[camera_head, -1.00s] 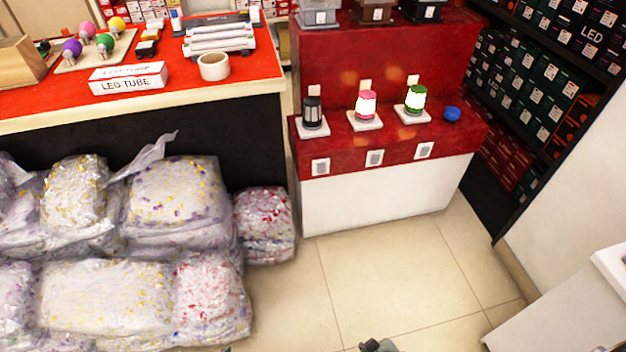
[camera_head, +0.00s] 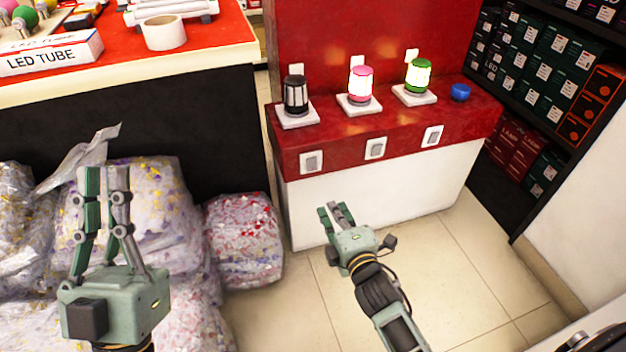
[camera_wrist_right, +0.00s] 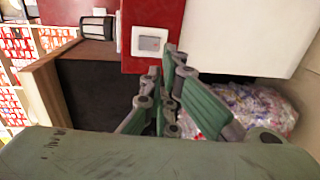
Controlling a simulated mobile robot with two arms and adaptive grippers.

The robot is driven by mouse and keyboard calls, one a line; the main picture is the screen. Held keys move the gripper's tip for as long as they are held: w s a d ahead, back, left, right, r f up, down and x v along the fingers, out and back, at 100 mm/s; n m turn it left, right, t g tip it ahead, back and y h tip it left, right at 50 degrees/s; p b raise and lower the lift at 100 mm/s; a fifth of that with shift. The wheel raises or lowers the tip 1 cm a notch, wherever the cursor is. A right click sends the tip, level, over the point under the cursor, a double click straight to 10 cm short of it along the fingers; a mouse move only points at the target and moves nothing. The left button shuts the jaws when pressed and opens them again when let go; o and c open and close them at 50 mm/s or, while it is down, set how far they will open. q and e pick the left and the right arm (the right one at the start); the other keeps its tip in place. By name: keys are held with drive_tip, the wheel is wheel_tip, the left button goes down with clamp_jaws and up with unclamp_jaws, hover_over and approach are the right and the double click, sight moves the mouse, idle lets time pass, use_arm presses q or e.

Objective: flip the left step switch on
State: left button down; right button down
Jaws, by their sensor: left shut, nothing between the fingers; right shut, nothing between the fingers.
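The left step switch (camera_head: 311,162) is a white plate with a grey rocker on the red step's front face, below the unlit dark lamp (camera_head: 296,95). Whether its rocker is pressed is too small to tell. My right gripper (camera_head: 335,210) is shut and empty, below and slightly right of this switch, apart from it. In the right wrist view a switch plate (camera_wrist_right: 150,42), apparently the left one, shows just beyond the fingertips (camera_wrist_right: 165,65). My left gripper (camera_head: 104,178) is shut and empty, in front of the plastic bags at the left.
The middle switch (camera_head: 375,148) and right switch (camera_head: 433,136) sit under a lit pink lamp (camera_head: 360,86) and a lit green lamp (camera_head: 418,76). A blue object (camera_head: 460,92) lies at the step's right. Stuffed bags (camera_head: 243,240) lie left; floor (camera_head: 450,270) is clear right.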

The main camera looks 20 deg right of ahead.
use_arm(q)
drive_tip(key=shift+s+r, duration=0.1)
drive_tip(key=shift+r, duration=0.05)
use_arm(e)
drive_tip(key=shift+r, duration=0.1)
use_arm(q)
drive_tip(key=shift+s, duration=0.1)
use_arm(e)
drive_tip(key=shift+w, duration=0.1)
